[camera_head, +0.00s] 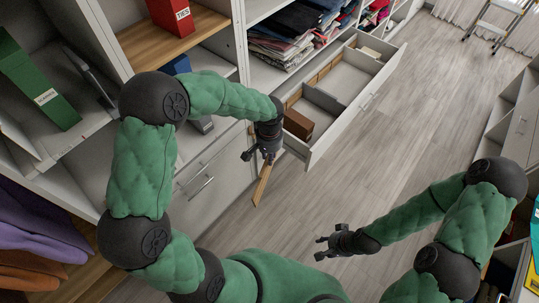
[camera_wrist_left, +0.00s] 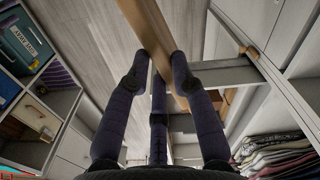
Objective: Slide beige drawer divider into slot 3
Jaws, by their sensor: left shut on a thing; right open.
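The beige drawer divider (camera_head: 262,186) is a narrow tan board. My left gripper (camera_head: 264,154) is shut on it, outside the near end of the open drawer. In the left wrist view, the divider (camera_wrist_left: 146,28) runs up from between the fingers (camera_wrist_left: 160,65). The white drawer (camera_head: 318,150) is pulled out and has several compartments, with tan strips along its shelf side. Slot numbers cannot be made out. My right gripper (camera_head: 330,243) is open and empty over the floor.
A brown box (camera_head: 298,124) sits in the near end of the drawer. Folded clothes (camera_head: 290,35) lie on the shelf above it. A red box (camera_head: 172,16) and a green binder (camera_head: 38,85) stand in cubbies at left. The wooden floor (camera_head: 420,110) is clear.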

